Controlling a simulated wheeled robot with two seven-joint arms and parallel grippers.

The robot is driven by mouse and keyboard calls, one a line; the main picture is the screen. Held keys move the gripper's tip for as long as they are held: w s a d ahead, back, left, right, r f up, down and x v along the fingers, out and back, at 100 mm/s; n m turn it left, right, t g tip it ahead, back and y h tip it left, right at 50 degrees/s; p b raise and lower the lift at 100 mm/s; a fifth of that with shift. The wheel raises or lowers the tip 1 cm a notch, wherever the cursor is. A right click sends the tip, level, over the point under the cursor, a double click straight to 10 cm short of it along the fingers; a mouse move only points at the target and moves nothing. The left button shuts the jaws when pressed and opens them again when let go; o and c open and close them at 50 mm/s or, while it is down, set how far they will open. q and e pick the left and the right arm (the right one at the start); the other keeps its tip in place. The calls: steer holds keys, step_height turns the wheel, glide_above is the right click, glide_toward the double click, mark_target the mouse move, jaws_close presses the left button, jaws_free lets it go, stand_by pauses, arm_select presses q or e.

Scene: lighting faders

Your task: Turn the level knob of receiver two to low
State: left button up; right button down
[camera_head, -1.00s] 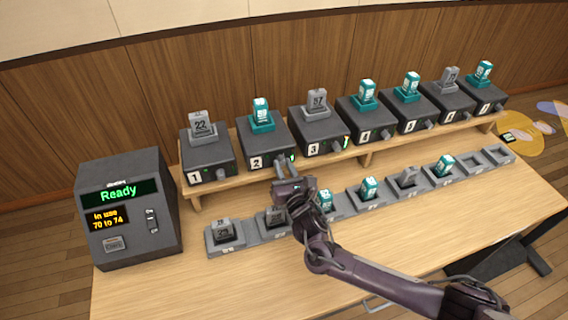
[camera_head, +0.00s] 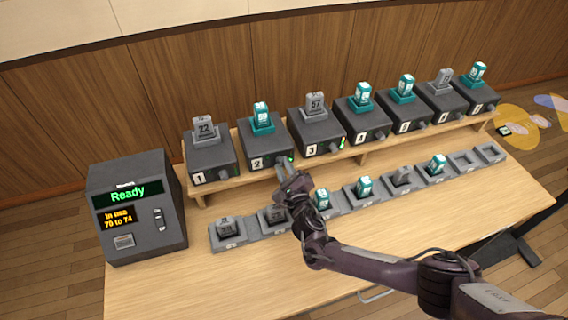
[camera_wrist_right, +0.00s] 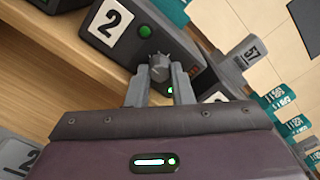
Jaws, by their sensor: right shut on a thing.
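Receiver two (camera_head: 263,149) is a dark box on the raised shelf, marked 2, with a teal pack on top. In the right wrist view, receiver two (camera_wrist_right: 120,52) shows its white number 2 plate, a lit green round light and a grey level knob (camera_wrist_right: 159,66). My right gripper (camera_wrist_right: 158,82) is shut on that knob, one finger on each side. In the head view my right gripper (camera_head: 281,174) reaches the front of receiver two, and the knob is mostly hidden behind it. A small green light shows below the knob. My left gripper is out of view.
Receivers one (camera_head: 209,160) and three (camera_head: 318,137) stand on either side on the shelf (camera_head: 345,158). A control box reading Ready (camera_head: 135,205) stands at the left.

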steer(key=n+p, duration=0.2)
steer(key=n, duration=0.1)
steer(key=n+p, duration=0.1)
steer(key=shift+r+n+p, duration=0.25)
steer(key=shift+n+p, duration=0.05)
steer(key=shift+n, duration=0.1)
steer(key=shift+n+p, duration=0.65)
steer(key=shift+n, duration=0.45)
steer(key=shift+f+n+p, duration=0.15)
steer(key=shift+n+p, duration=0.15)
steer(key=shift+n, duration=0.5)
steer(key=shift+d, duration=0.1)
steer(key=c, duration=1.3)
jaws_free()
